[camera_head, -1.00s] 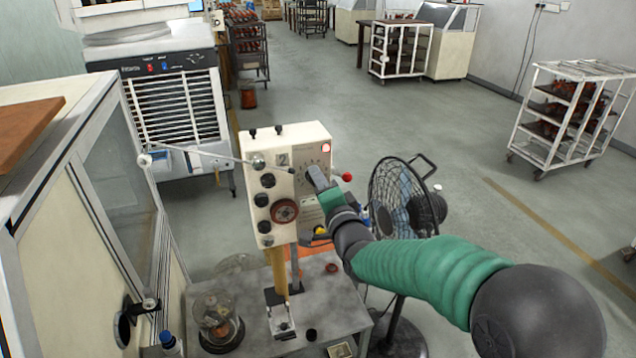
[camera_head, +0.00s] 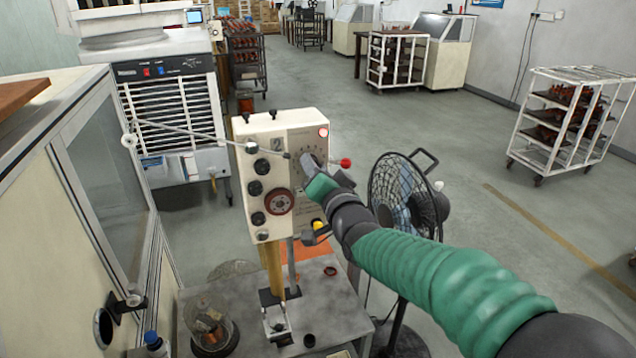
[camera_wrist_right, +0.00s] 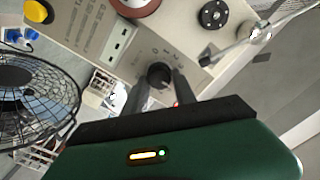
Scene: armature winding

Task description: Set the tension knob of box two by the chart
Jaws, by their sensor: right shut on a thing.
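Box two (camera_head: 262,187) is a cream control box marked "2", standing on a post above a grey table. Its upper right face carries a dial with printed marks. The chart cannot be made out for certain. My left gripper is in neither view.
A black fan (camera_head: 402,195) stands close to the right of box two. A thin metal arm (camera_head: 190,132) reaches left from the box. A red-knobbed lever (camera_head: 345,163) sticks out at its right. The grey table (camera_head: 335,312) holds a glass-covered spool (camera_head: 212,325).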

